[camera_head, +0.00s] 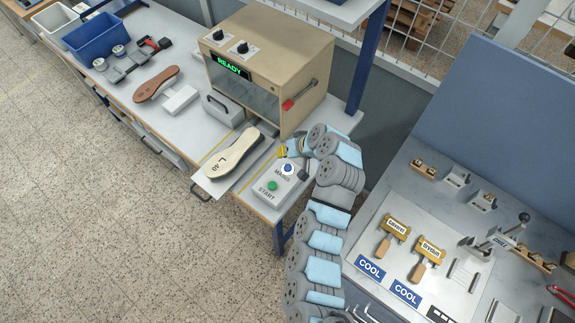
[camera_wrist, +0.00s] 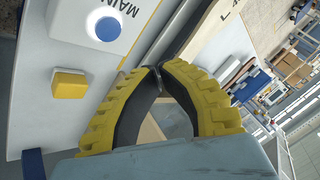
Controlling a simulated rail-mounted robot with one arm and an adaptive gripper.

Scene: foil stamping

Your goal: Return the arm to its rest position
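My arm reaches up from the bottom middle in the head view and bends left at its top. My gripper (camera_head: 283,151) is above the control box (camera_head: 262,197), close to the blue MAINS button (camera_head: 288,168). In the wrist view the yellow fingers of my gripper (camera_wrist: 150,74) bow outward and meet at their tips, with nothing seen between them. The blue button (camera_wrist: 108,29) shows there with a pale lit ring, apart from the fingers. The green START button (camera_head: 272,186) sits on the same box.
The beige press (camera_head: 275,62) shows READY and has a red-tipped handle (camera_head: 290,103). A pale insole (camera_head: 234,154) marked L 40 lies in front of it. A blue bin (camera_head: 94,37) stands far left. The right bench (camera_head: 395,195) holds wood-handled tools. Floor is clear at left.

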